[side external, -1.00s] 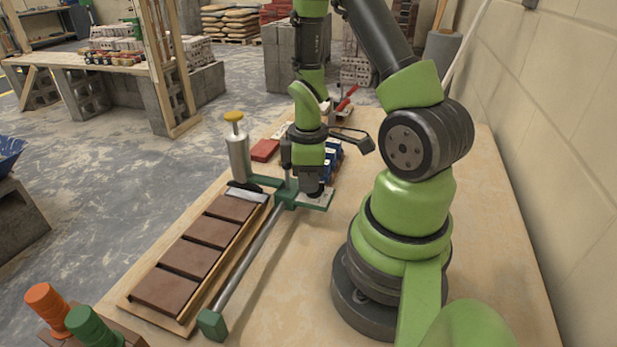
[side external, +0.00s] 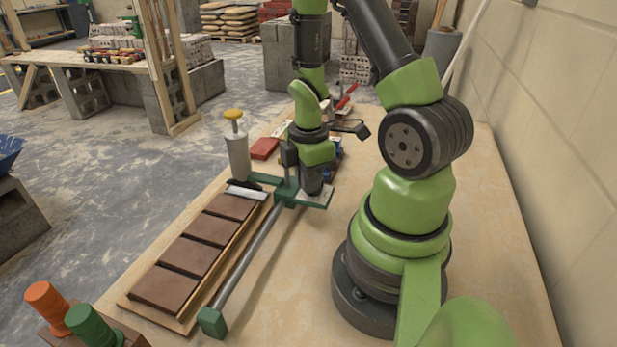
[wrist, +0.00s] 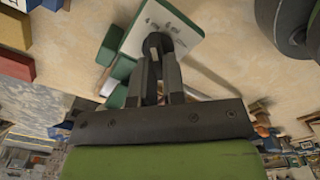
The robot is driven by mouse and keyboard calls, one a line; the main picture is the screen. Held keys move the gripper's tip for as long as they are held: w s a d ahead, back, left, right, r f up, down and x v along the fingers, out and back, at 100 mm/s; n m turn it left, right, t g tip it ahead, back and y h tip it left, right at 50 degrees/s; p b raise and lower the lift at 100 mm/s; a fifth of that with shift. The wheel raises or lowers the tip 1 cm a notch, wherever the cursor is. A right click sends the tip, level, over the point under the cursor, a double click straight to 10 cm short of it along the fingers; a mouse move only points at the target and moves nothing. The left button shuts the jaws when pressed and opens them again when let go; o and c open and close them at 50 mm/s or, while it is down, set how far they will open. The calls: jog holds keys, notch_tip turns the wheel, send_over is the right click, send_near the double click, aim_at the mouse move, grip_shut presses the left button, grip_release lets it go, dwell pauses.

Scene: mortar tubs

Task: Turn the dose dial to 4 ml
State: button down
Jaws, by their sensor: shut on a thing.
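The dose dial (wrist: 182,42) is a dark round knob on a white plate (wrist: 137,38) with small printed marks. In the wrist view my gripper (wrist: 157,52) has its two fingers closed on the knob from above. In the side view my gripper (side external: 312,188) points straight down over the white plate on the green carriage (side external: 287,194), hiding the dial. The carriage sits at the far end of a grey rail (side external: 245,267). A grey cylinder with a yellow cap (side external: 233,115) stands beside it.
Several brown bricks (side external: 190,257) lie in a row on a wooden board left of the rail. A green block (side external: 212,322) ends the rail at the front. Orange (side external: 46,300) and green (side external: 92,326) handles stand front left. A red block (side external: 265,148) lies behind. The tabletop right of the rail is clear.

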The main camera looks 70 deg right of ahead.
jog(key=c, duration=1.2)
grip_release()
